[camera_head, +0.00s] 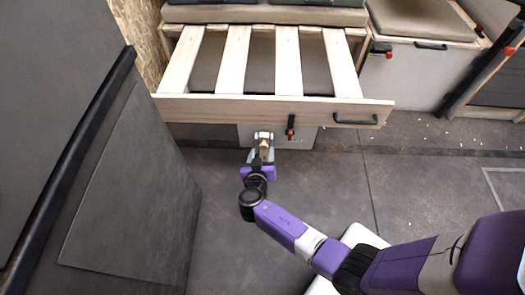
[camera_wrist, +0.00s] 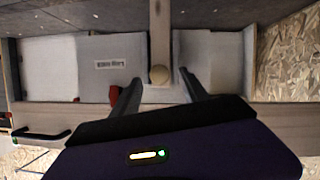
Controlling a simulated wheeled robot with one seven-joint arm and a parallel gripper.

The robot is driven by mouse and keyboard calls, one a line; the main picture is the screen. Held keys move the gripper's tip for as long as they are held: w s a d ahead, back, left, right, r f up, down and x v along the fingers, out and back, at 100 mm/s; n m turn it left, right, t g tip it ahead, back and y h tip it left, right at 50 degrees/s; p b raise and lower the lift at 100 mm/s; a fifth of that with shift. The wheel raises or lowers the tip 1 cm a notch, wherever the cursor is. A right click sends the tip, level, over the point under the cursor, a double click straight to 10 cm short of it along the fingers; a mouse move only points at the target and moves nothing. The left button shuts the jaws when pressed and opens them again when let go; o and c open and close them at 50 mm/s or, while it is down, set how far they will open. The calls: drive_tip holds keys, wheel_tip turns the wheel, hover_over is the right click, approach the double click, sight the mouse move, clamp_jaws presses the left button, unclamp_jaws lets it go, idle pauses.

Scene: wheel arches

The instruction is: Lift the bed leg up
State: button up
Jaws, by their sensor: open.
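The bed leg (camera_wrist: 160,38) is a pale wooden post with a rounded end. In the wrist view it runs down from the top edge to the middle, in front of white panels. My gripper (camera_wrist: 160,92) is open, with one dark finger on each side of the leg's rounded end. Gaps show between the leg and both fingers. In the head view my gripper (camera_head: 263,140) is at the front of the slatted bed frame (camera_head: 190,108), just below its front board. The leg is mostly hidden by my gripper there.
A red-and-black latch (camera_head: 291,126) hangs right of my gripper. A black handle (camera_head: 357,120) is on the front board. A tall dark grey panel (camera_head: 130,190) stands at the left. A white cabinet (camera_head: 412,75) is at the back right. The floor before the bed is clear.

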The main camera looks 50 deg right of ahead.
drive_tip(key=shift+b+x, duration=0.3)
drive_tip(key=shift+x, duration=1.05)
clamp_jaws()
idle(0.4)
